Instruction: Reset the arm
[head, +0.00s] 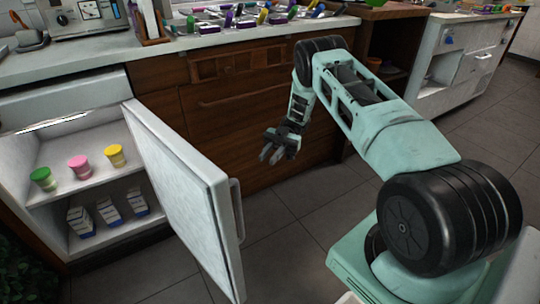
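My gripper (271,154) is at the end of my green and black arm, in the middle of the head view. It points down and to the left, in front of the brown wooden drawers and to the right of the open fridge door. Nothing shows in it. The fingers are small and dark, so whether they are apart or together cannot be made out.
The white fridge door (186,190) stands open left of my gripper. Green, pink and yellow cups (80,167) stand on a shelf above several cartons (109,211). The counter (240,36) holds many colourful items. Floor (285,220) below my gripper is clear.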

